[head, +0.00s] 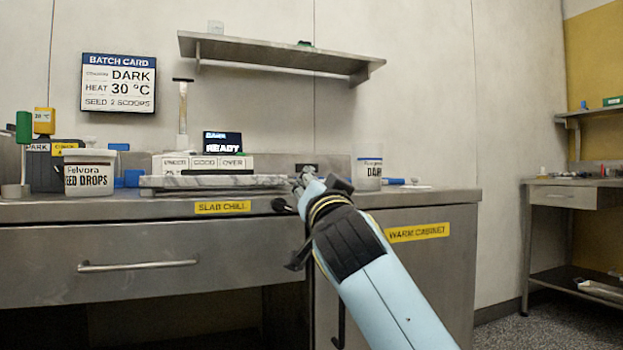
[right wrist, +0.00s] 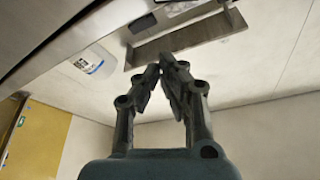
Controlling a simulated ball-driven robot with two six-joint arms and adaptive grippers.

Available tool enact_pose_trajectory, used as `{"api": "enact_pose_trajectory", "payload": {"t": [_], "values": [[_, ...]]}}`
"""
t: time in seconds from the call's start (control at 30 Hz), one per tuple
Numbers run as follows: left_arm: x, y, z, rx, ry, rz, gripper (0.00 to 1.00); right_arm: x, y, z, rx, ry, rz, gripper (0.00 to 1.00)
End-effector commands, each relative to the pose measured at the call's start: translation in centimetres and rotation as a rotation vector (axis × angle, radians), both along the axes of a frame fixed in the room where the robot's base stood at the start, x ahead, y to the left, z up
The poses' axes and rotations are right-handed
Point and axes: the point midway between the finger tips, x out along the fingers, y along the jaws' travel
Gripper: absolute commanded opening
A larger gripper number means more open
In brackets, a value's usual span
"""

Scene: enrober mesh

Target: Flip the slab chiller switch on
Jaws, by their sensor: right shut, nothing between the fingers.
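A yellow SLAB CHILL label (head: 222,207) is on the front edge of the steel counter. A small dark knob-like part (head: 281,205) sits on the same edge just right of the label; its on or off position is too small to tell. My right gripper (head: 303,180) is at the counter's front edge, up and right of the dark part, and partly hidden by its own wrist. In the right wrist view the fingertips of this gripper (right wrist: 166,68) meet with nothing between them. The marble slab (head: 215,181) lies on the counter left of the gripper. My left gripper is out of view.
A white tub of drops (head: 89,172) stands at the left of the counter, and a labelled container (head: 367,168) behind my right gripper. A drawer handle (head: 138,265) sticks out below. A wall shelf (head: 275,55) hangs above. The counter front near the label is clear.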

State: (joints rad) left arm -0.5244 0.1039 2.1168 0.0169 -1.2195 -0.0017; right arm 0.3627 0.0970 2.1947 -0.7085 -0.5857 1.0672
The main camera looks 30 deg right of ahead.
Motion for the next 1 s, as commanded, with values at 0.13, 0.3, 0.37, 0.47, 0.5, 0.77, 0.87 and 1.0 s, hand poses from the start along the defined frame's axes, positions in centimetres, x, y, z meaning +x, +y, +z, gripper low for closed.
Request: {"api": "enact_pose_trajectory", "payload": {"t": [0.13,0.3,0.37,0.47,0.5,0.77,0.87,1.0], "values": [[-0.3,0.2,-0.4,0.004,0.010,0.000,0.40,-2.9,1.1,-1.2,0.003,0.002,0.001,0.00],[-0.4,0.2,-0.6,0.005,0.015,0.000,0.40,-5.1,1.9,-1.9,0.001,0.001,0.000,0.00],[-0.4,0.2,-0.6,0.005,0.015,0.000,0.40,-5.5,2.0,-2.1,0.001,0.001,0.000,0.00],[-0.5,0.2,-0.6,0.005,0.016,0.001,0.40,-5.9,2.2,-2.2,0.000,-0.001,0.000,0.00],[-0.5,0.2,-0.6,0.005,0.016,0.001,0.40,-6.0,2.2,-2.2,0.000,-0.002,-0.001,0.00],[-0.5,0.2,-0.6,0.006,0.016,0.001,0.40,-6.0,2.2,-2.2,-0.001,-0.001,-0.001,0.00],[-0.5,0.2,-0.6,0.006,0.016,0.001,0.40,-6.0,2.2,-2.2,-0.001,-0.001,-0.001,0.00],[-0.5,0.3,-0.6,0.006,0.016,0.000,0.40,-6.0,2.2,-2.2,-0.001,-0.001,-0.001,0.00]]}}
